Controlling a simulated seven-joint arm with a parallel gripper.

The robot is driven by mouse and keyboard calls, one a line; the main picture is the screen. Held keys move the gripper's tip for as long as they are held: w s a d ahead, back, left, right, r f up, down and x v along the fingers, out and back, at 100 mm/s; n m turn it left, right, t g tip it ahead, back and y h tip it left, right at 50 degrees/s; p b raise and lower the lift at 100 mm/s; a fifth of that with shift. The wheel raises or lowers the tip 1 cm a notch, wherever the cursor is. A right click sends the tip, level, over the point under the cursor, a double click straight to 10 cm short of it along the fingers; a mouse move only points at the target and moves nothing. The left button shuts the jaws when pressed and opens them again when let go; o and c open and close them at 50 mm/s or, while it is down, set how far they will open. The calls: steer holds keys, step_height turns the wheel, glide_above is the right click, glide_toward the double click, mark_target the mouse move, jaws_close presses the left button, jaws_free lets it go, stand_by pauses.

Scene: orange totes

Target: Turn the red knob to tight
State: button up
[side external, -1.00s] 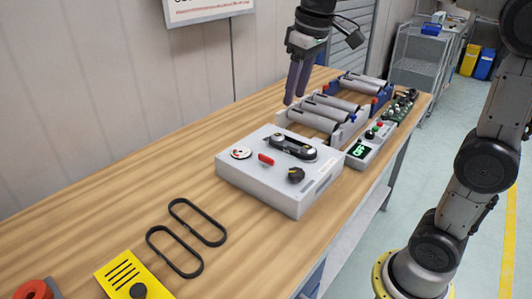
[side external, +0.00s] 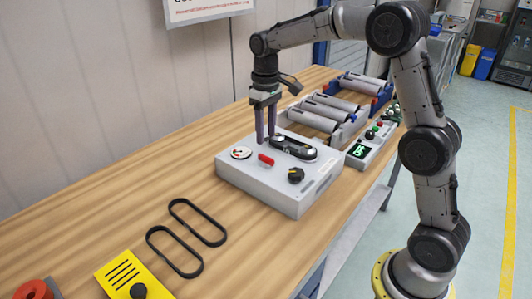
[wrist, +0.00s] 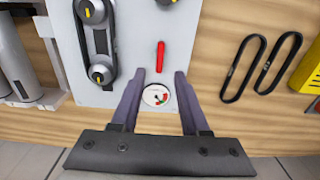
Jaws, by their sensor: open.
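The red knob (side external: 266,159) is a slim red handle on top of a grey box (side external: 255,185). In the wrist view the red knob (wrist: 160,57) points straight up the picture, just beyond my fingertips and in line with the gap between them. My gripper (side external: 266,140) is open and empty, pointing down over the box, close to the knob. It also shows in the wrist view (wrist: 160,73). A round white gauge (side external: 241,153) with coloured marks sits beside the knob; it also appears between my fingers in the wrist view (wrist: 155,95).
On the box are a belt on pulleys (side external: 292,148) and a black knob (side external: 296,175). Two loose black belts (side external: 187,236) and a yellow block (side external: 126,275) lie on the bench. A roller unit (side external: 325,117) and a display box (side external: 370,144) stand behind.

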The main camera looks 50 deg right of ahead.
mark_target(266, 157)
step_height(266, 157, down, 7)
steer(key=shift+f, duration=0.1)
steer(key=shift+c, duration=0.3)
jaws_close()
